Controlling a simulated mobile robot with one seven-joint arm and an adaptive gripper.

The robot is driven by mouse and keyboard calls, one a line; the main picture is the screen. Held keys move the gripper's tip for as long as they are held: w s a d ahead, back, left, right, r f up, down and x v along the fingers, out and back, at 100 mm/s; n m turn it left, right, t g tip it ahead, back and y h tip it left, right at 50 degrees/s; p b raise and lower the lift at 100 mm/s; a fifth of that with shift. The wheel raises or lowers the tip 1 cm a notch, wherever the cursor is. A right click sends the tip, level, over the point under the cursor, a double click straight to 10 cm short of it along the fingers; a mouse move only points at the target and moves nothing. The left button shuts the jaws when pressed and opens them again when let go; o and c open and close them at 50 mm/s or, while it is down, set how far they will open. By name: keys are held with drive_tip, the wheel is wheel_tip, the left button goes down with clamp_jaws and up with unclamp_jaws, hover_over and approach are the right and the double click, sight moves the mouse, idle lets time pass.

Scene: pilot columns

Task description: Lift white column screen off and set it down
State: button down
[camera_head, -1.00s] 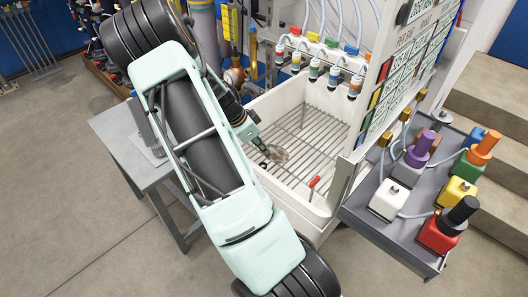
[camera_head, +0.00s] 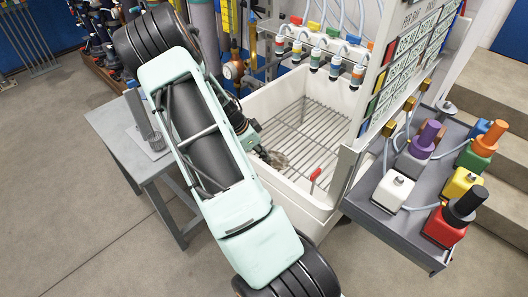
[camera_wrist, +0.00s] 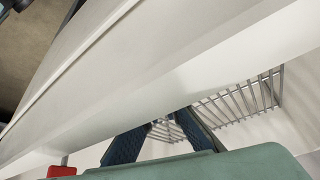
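I cannot pick out a white column screen for certain. Several small columns with coloured caps (camera_head: 315,58) hang in a row at the back of the white basin (camera_head: 327,212). A round brownish mesh-like piece (camera_head: 278,160) shows over the basin's grate, close beside my gripper (camera_head: 264,153); whether they touch I cannot tell. In the wrist view, the dark fingers of my gripper (camera_wrist: 165,118) stand apart, with the grate showing between them and nothing seen held. The basin's white wall (camera_wrist: 150,75) runs close beyond the fingers. My arm hides part of the basin's left side.
A red handle (camera_head: 315,174) stands by the basin's front. A labelled white panel (camera_head: 405,65) rises at its right. A grey shelf (camera_head: 385,222) holds a white bottle (camera_head: 393,190) and several coloured ones. The grey table (camera_head: 106,124) at left has bare room beside a grey cylinder (camera_head: 140,117).

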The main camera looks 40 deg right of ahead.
drive_tip(key=c, duration=2.1)
unclamp_jaws()
drive_tip(key=shift+f, duration=0.1)
drive_tip(key=shift+s, duration=0.1)
drive_tip(key=v, duration=1.2)
drive_tip(key=shift+w, duration=0.3)
